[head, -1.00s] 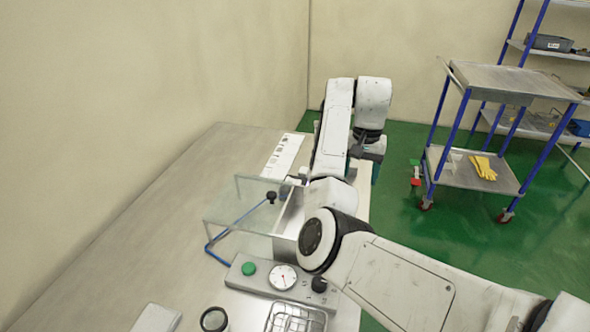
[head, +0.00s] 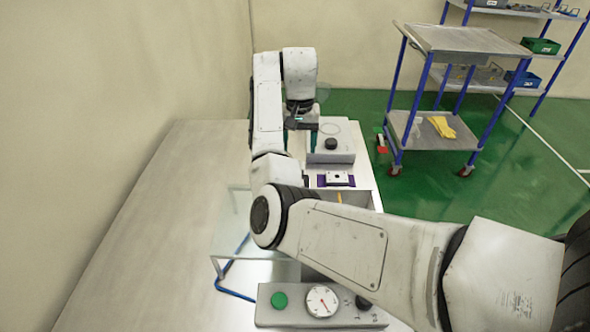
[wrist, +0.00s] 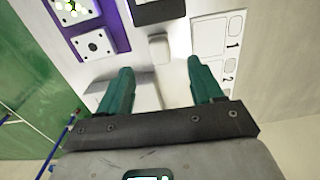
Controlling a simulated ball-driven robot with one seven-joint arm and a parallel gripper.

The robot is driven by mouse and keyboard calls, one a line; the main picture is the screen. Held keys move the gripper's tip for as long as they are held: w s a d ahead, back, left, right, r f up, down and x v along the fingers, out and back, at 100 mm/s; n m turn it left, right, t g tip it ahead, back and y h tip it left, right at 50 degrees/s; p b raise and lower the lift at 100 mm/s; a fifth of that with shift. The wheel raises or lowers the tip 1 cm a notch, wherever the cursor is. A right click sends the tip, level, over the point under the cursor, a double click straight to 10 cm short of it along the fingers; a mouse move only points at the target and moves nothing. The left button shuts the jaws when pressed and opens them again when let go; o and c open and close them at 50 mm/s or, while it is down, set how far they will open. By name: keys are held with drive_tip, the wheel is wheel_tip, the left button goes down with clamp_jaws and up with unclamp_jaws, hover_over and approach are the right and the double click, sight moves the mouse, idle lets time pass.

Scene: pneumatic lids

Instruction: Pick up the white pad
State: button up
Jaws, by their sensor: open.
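My gripper (wrist: 160,78) is open, its two teal fingers apart and pointing down toward the bench top. A small whitish block (wrist: 158,48), which looks like the white pad, shows just beyond and between the fingertips in the wrist view. The fingers do not touch it, as far as I can see. In the head view my gripper (head: 300,145) hangs over the far end of the bench, beside a grey box with a black knob (head: 331,145). I cannot make out the pad in the head view.
A purple holder (wrist: 122,38) with white holed plates lies left of the block; it also shows in the head view (head: 322,181). A card (wrist: 217,50) numbered 1 and 2 lies right. A gauge panel (head: 290,307) and clear cover stand nearer. A trolley (head: 440,125) stands right.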

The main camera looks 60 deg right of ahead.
wheel_tip(320, 180, down, 3)
drive_tip(key=shift+w+r, duration=0.1)
drive_tip(key=shift+f+p, duration=0.8)
drive_tip(key=shift+f, duration=2.2)
drive_tip(key=shift+c, duration=0.5)
drive_tip(key=c, duration=1)
